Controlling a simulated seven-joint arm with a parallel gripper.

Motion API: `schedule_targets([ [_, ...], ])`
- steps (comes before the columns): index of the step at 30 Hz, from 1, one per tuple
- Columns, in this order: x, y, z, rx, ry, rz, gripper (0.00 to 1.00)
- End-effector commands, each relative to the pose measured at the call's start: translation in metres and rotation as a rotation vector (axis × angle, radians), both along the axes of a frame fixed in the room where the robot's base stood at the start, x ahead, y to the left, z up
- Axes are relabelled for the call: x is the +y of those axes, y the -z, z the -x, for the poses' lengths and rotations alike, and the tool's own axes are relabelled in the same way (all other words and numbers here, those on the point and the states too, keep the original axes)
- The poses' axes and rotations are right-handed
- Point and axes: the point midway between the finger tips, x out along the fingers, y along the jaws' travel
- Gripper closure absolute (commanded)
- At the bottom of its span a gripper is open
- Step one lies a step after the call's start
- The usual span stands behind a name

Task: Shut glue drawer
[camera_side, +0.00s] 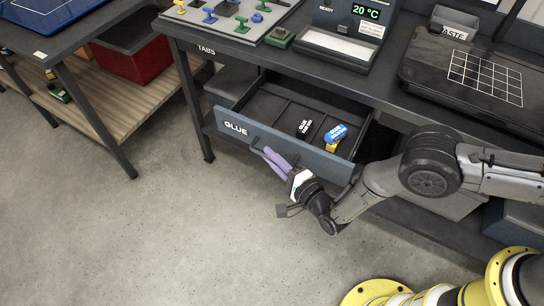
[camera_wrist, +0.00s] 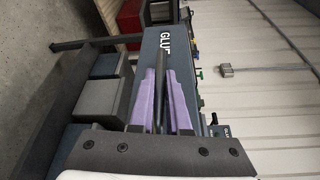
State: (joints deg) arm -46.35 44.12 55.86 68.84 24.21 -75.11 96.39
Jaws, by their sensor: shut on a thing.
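The glue drawer (camera_side: 235,124) is pulled out from under the dark workbench, its blue-grey front lettered GLUE. Inside are a black item (camera_side: 304,129) and a blue-and-yellow item (camera_side: 336,134), both appearing to be labelled glue. My gripper (camera_side: 276,160), with purple fingers, is at the drawer front and shut on its dark bar handle (camera_side: 256,147). In the wrist view, the purple fingers of my gripper (camera_wrist: 166,95) sit on either side of the handle (camera_wrist: 160,75), and the drawer front (camera_wrist: 152,50) shows turned sideways. Part of the handle is hidden by the fingers.
The workbench (camera_side: 390,97) carries a board of coloured tabs (camera_side: 225,18), a device reading 20 °C (camera_side: 345,30) and a dark plate with a grid (camera_side: 485,75). A second table with a red bin (camera_side: 135,65) stands at left. The floor before the drawer is clear.

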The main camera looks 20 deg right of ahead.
Motion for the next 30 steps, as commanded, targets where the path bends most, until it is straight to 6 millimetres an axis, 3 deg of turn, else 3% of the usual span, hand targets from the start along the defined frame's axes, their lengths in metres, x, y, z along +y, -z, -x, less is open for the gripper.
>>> schedule_targets([
  [30, -0.0055, -0.0001, -0.0049, -0.001, 0.001, 0.001, 1.0],
])
